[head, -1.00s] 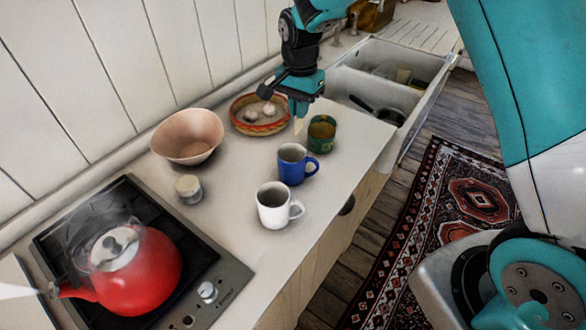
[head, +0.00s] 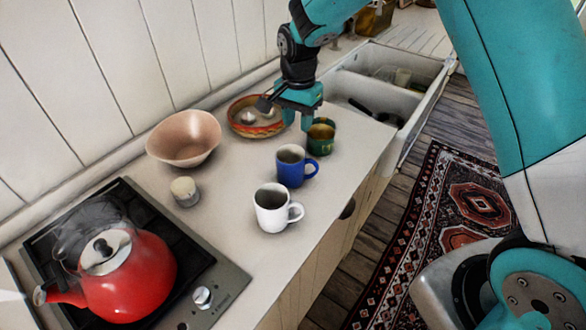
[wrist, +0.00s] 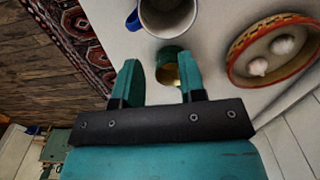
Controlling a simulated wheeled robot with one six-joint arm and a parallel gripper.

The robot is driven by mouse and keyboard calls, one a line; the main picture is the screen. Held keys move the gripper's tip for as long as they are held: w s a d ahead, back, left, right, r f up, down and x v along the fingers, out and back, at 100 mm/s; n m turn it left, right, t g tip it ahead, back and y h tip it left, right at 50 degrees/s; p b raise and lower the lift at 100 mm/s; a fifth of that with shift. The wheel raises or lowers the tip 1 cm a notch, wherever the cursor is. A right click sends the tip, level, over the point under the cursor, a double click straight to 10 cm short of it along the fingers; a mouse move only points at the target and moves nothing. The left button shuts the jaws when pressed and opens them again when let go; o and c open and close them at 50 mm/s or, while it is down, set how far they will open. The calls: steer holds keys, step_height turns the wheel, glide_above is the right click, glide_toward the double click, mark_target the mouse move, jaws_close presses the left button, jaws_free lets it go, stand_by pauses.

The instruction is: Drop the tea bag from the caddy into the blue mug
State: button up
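The blue mug (head: 290,169) stands upright on the counter, handle to the right. In the wrist view its rim and handle (wrist: 132,20) show at the top edge. The tea caddy, a small green open tin with a golden inside (head: 321,136), stands just behind the mug; it also shows in the wrist view (wrist: 167,57). My gripper (head: 297,120) is above the counter beside the caddy. In the wrist view my gripper (wrist: 161,80) has its fingers apart, with the caddy showing between them. I cannot make out a tea bag.
A white mug (head: 270,211) stands in front of the blue one. A patterned bowl with white bulbs (head: 242,126), a pinkish bowl (head: 184,140) and a small lidded jar (head: 185,191) are to the left. A steaming red kettle (head: 130,278) sits on the hob. The sink (head: 385,58) is behind.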

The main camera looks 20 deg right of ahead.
step_height(320, 180, up, 17)
steer(key=b, duration=0.3)
steer(key=shift+r, duration=0.2)
steer(key=s+a+f+n+y, duration=0.1)
steer(key=s+n, duration=0.4)
steer(key=s, duration=0.5)
steer(key=s+a+f+n+y+b, duration=0.1)
steer(key=s+a+f+n, duration=0.1)
steer(key=s+n, duration=0.4)
steer(key=s+a+f+n+y, duration=0.1)
steer(key=s+n, duration=0.5)
steer(key=s, duration=0.9)
step_height(320, 180, down, 2)
steer(key=shift+a+f+y+b, duration=0.25)
steer(key=shift+a+y+b, duration=0.05)
steer(key=shift+y, duration=0.3)
